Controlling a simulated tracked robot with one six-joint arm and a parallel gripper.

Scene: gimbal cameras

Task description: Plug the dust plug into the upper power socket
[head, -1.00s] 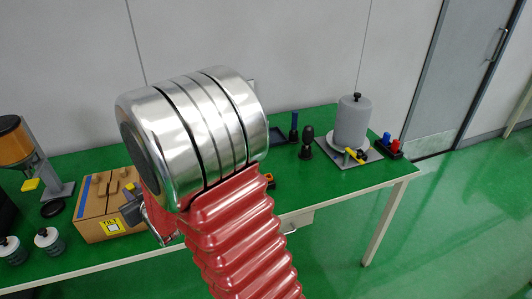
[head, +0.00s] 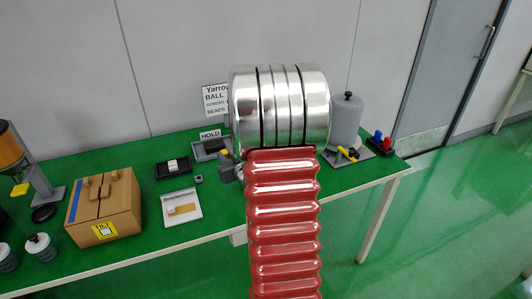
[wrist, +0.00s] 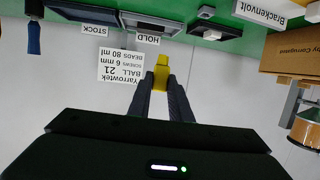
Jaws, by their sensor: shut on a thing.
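In the wrist view, which looks upside down, my gripper (wrist: 160,88) is shut on a small yellow piece (wrist: 161,70) that sticks out beyond the fingertips. It may be the dust plug; its shape is too small to be sure. Behind it is the pale wall, with a white Yarrowtek label (wrist: 121,67) next to it. I cannot pick out the upper power socket in either view.
My arm hides the table's middle.

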